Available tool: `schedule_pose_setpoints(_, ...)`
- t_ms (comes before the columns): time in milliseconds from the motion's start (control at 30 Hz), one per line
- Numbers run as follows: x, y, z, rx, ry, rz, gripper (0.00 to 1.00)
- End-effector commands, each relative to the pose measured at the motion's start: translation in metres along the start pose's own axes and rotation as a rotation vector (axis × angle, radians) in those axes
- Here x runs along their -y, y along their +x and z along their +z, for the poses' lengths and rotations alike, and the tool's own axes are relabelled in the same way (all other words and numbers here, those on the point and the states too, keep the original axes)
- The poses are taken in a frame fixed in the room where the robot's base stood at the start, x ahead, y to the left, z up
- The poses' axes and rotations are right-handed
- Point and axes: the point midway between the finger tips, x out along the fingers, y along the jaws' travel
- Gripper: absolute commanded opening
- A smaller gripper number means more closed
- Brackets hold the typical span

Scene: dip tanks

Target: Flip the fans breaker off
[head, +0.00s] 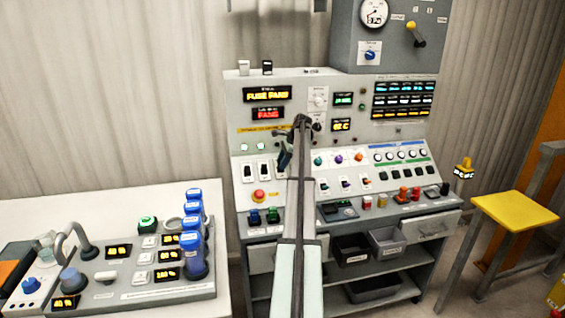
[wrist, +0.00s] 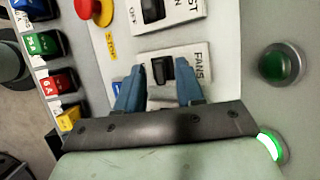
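The fans breaker (wrist: 161,69) is a black rocker on a white plate marked FANS in the wrist view. My gripper (wrist: 158,78) has two blue fingers, one on each side of the rocker, with a gap between them and nothing held. I cannot tell whether the fingertips touch the plate or the rocker.
A red stop button on yellow (wrist: 93,9) is near, above left in the wrist view. A dark green button (wrist: 282,63) and a lit green one (wrist: 270,146) are at right. Coloured fuses, including a red one (wrist: 59,83), line the left.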

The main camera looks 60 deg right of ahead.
Motion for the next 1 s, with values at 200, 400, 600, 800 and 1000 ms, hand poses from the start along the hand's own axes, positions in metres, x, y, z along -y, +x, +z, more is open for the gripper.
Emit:
schedule_pose_setpoints(200, 0.0000, -0.0002, 0.0001, 0.000, 0.000, 0.000, 0.26)
schedule_pose_setpoints(400, 0.0000, -0.0002, 0.0001, 0.000, 0.000, 0.000, 0.07)
schedule_pose_setpoints(600, 0.0000, -0.0003, 0.0001, 0.000, 0.000, 0.000, 0.00)
schedule_pose_setpoints(800, -0.0006, -0.0003, 0.0001, 0.000, -0.002, -0.004, 0.00)
schedule_pose_setpoints(1000, -0.0051, -0.0001, 0.0006, -0.001, -0.019, -0.049, 0.00)
